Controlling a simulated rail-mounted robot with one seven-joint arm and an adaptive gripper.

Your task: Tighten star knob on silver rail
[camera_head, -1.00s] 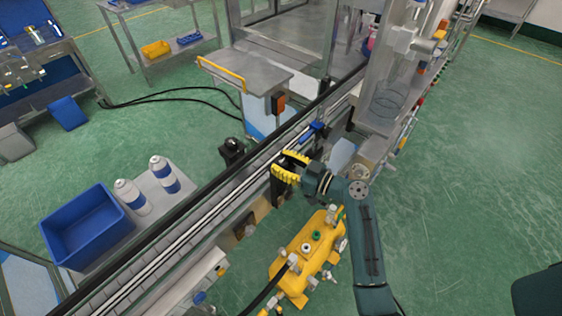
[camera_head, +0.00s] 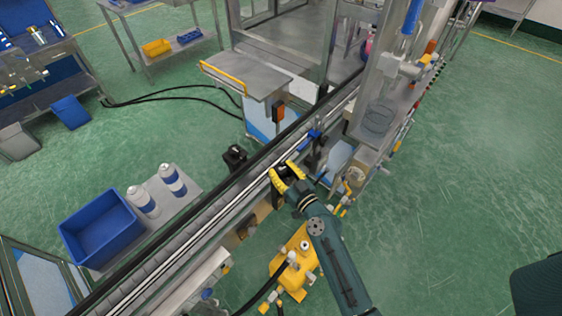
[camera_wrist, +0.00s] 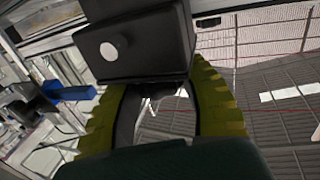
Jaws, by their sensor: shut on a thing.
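The silver rail (camera_head: 217,221) runs diagonally along the near side of the conveyor. My gripper (camera_head: 287,178) is at the rail, its yellow fingers closed in around something dark.
A blue clamp (camera_head: 314,134) sits farther along the conveyor, close to my gripper. A yellow tank (camera_head: 290,268) with fittings stands below my arm. A blue bin (camera_head: 98,226) and two white bottles (camera_head: 142,201) are across the conveyor. Open green floor lies to the right.

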